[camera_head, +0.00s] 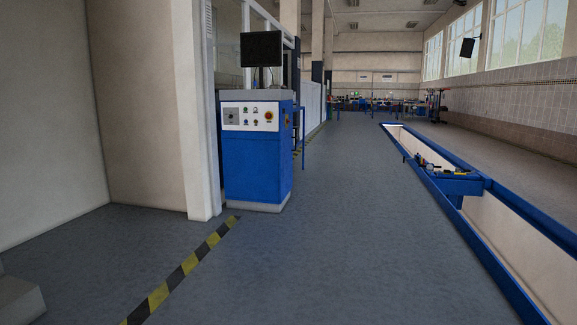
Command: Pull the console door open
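The blue console (256,165) stands upright on the floor left of centre, beside a pale pillar. A monitor (261,49) sits on its top. Its upper front carries a white control panel (250,117) with several knobs and buttons. The lower blue front looks flat and closed. I cannot make out a handle or a door seam at this distance. Neither of my grippers is in view.
A black-and-yellow floor stripe (186,267) runs toward the console. A pale pillar (195,110) stands close on its left. A blue-edged pit (457,187) with a sliding jack (432,168) lies to the right. The grey floor between is clear.

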